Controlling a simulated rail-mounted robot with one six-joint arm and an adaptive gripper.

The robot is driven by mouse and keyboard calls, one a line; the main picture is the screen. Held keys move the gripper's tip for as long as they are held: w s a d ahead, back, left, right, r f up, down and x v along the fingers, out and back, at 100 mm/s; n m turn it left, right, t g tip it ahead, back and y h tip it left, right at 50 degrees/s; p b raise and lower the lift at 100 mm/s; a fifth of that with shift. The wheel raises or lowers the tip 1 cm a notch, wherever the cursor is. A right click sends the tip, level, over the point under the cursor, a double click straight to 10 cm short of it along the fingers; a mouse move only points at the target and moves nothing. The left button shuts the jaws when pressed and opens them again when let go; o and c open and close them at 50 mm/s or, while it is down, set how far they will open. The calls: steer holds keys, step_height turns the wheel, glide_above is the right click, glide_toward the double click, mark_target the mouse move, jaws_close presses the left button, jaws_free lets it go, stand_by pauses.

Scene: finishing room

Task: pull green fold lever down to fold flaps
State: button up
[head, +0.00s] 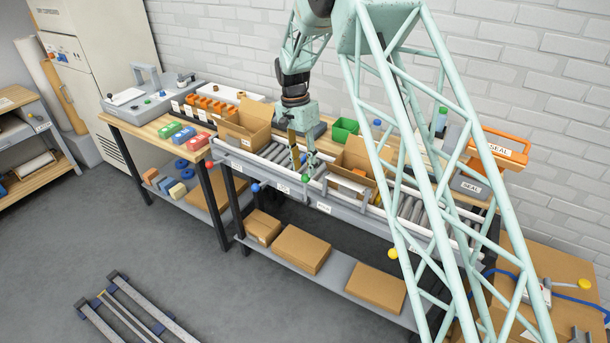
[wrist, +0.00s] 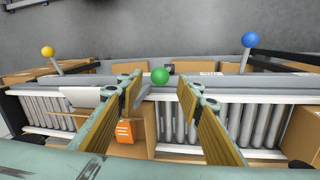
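The green ball knob of the fold lever (head: 306,177) is at the front edge of the roller conveyor, just below my gripper in the head view. In the wrist view the green knob (wrist: 160,75) appears in the gap between my fingertips, slightly beyond them. My gripper (head: 301,165) points down over the conveyor with its fingers apart. The wrist view also shows my gripper (wrist: 161,93) open, with nothing visibly clamped. I cannot tell whether a finger touches the knob. An open carton (head: 352,181) with raised flaps is on the conveyor right of my gripper.
A blue-knobbed lever (head: 256,187) is left of the green one, and a yellow-knobbed lever (head: 393,253) is to the right. Another open carton (head: 246,126) stands behind left. A green bin (head: 343,131) is behind the conveyor. Open floor lies in front.

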steer(key=shift+s+d+f, duration=0.1)
steer(key=shift+d+f, duration=0.05)
steer(key=shift+f, duration=0.8)
steer(key=shift+s+d+f, duration=0.1)
steer(key=shift+f, duration=0.85)
steer(key=shift+c, duration=0.5)
steer(key=c, duration=1)
